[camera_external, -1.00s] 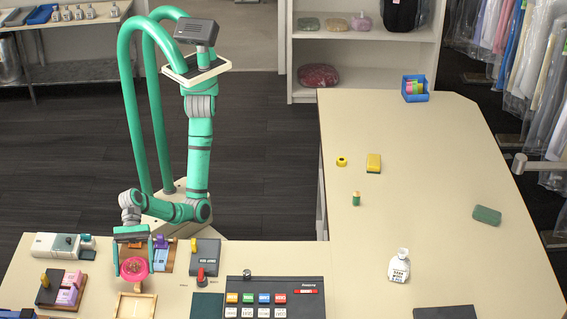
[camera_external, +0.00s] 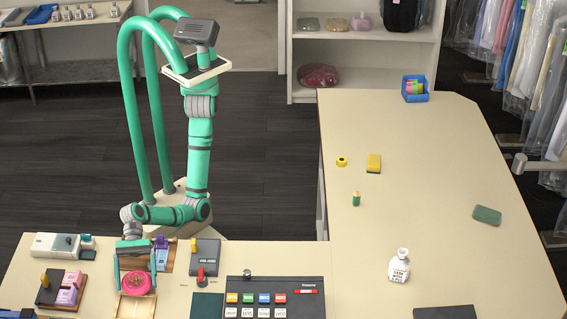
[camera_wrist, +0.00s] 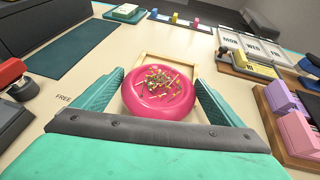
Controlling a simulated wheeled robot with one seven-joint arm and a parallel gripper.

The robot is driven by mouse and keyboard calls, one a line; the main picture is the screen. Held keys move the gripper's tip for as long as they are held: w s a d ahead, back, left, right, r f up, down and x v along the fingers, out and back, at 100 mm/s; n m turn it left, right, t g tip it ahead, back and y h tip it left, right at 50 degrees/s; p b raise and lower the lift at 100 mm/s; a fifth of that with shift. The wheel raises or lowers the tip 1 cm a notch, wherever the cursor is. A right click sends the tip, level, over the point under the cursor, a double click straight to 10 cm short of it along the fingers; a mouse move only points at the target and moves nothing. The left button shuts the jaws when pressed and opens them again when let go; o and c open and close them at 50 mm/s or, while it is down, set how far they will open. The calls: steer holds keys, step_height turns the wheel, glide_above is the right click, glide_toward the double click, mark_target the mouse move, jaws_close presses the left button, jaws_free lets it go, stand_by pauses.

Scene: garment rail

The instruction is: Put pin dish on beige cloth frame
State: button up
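The pin dish (camera_external: 138,283) is a round pink cushion-like dish with many small pins on top. In the wrist view the pin dish (camera_wrist: 158,98) sits over the beige cloth frame (camera_wrist: 170,59), whose far edge shows behind it. In the external view part of the frame (camera_external: 132,308) shows in front of the dish. My gripper (camera_external: 136,281) is low over the frame, with one finger on each side of the dish. In the wrist view my gripper (camera_wrist: 158,95) looks open, with small gaps beside the dish. The dish's underside is hidden.
A black panel with coloured buttons (camera_external: 275,284), a dark green mat (camera_external: 207,305) and a red-knobbed device (camera_external: 201,278) are to the right. Pink and lilac blocks (camera_external: 69,288) on a stand are to the left. The long table at right has much free room.

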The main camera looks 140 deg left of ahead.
steer(key=shift+o, duration=0.3)
steer(key=shift+r, duration=0.2)
steer(key=v, duration=1.2)
steer(key=shift+f, duration=0.1)
